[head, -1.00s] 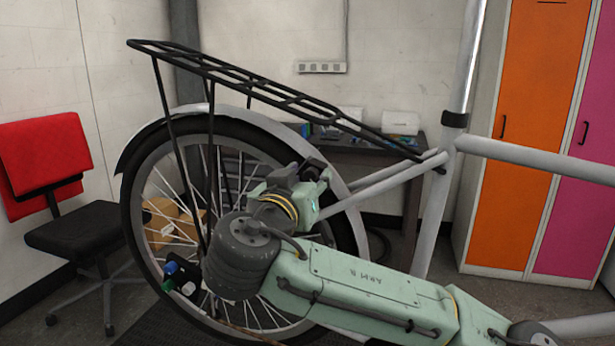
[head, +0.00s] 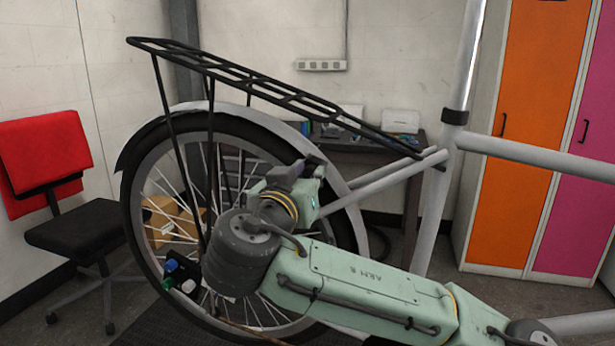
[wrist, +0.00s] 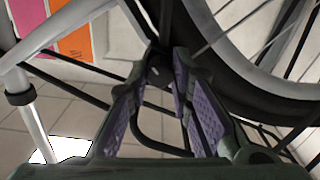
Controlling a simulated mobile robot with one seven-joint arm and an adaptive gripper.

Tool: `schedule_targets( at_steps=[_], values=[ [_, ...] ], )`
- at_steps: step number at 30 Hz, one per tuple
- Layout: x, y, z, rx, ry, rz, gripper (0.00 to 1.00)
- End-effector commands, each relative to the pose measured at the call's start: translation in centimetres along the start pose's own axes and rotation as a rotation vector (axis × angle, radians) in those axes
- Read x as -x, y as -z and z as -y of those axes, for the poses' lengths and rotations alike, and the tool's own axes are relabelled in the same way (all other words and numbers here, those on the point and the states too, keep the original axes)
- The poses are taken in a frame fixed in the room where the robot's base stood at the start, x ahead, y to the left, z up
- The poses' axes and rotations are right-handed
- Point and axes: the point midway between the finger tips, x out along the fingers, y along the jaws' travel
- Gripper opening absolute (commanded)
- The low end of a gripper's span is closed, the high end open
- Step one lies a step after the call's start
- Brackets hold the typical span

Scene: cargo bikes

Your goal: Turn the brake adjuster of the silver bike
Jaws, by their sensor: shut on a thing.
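The silver bike's grey frame (head: 385,185) and spoked rear wheel (head: 165,155) fill the middle of the head view. My gripper (head: 308,167) is at the upper right part of the wheel, beside the frame's rear stays. In the wrist view, my gripper's purple-padded fingers (wrist: 163,75) converge on a small dark part, the brake adjuster (wrist: 159,70), near the tyre (wrist: 225,85). The fingers are shut on it. The adjuster is small and mostly covered by the fingertips, so its turned angle cannot be read.
A black rear rack (head: 270,92) stands above the wheel and my gripper. A dark desk (head: 385,160) with items is behind the bike. A red-backed chair (head: 45,155) is at left. Orange and pink lockers (head: 525,150) are at right.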

Motion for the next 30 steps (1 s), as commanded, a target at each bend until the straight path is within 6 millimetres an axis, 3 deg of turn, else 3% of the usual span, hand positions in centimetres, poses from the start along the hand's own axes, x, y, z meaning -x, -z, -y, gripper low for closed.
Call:
schedule_targets(
  at_steps=[11,30],
  values=[
    [-0.03,-0.91,0.28,0.133,0.005,0.003,0.0],
    [-0.03,-0.22,0.11,0.725,0.002,0.003,0.0]
  ],
)
